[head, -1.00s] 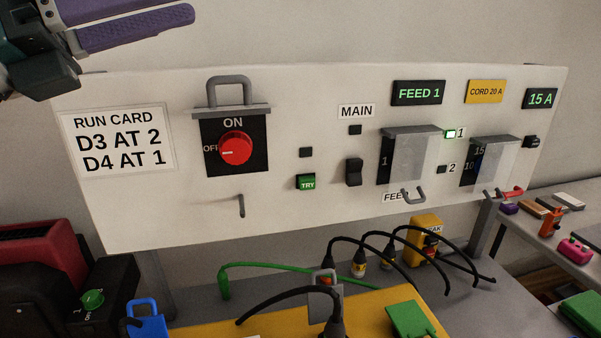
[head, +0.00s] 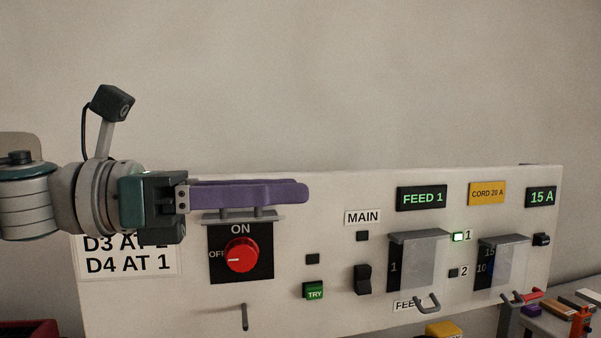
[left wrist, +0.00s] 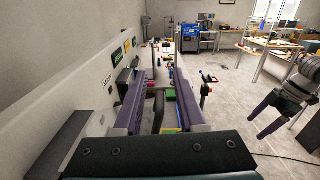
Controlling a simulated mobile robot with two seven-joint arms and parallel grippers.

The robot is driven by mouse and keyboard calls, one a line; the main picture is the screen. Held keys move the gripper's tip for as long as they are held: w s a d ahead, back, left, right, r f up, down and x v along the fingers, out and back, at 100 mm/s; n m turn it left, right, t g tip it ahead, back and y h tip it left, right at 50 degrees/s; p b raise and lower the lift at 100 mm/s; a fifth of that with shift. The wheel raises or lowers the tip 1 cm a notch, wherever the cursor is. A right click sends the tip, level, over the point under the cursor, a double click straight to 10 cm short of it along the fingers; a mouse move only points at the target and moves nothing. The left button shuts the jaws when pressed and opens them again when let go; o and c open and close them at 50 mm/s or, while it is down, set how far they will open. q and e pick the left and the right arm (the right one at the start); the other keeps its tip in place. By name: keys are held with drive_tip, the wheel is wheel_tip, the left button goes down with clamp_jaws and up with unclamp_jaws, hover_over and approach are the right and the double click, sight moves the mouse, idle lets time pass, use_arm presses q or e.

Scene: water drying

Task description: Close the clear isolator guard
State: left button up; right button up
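The isolator guard's grey top edge (head: 228,217) juts out above the red isolator knob (head: 241,255), which is by the ON label. The guard looks raised and nearly edge-on; its clear sheet is hard to make out. My left gripper (head: 300,192) lies level in front of the guard's handle, whose two legs show below the purple fingers. In the left wrist view, the left gripper's fingers (left wrist: 158,108) are apart, with the dark grey handle (left wrist: 158,98) between them.
Two clear feed covers (head: 425,262) (head: 508,262) hang at the panel's right, with handles at their lower edges. A run card (head: 130,264) is partly behind my left arm. The wall above the panel is clear. A side bench (head: 548,325) with small items stands right.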

use_arm(q)
drive_tip(key=shift+d, duration=0.1)
clamp_jaws()
idle(0.3)
idle(1.1)
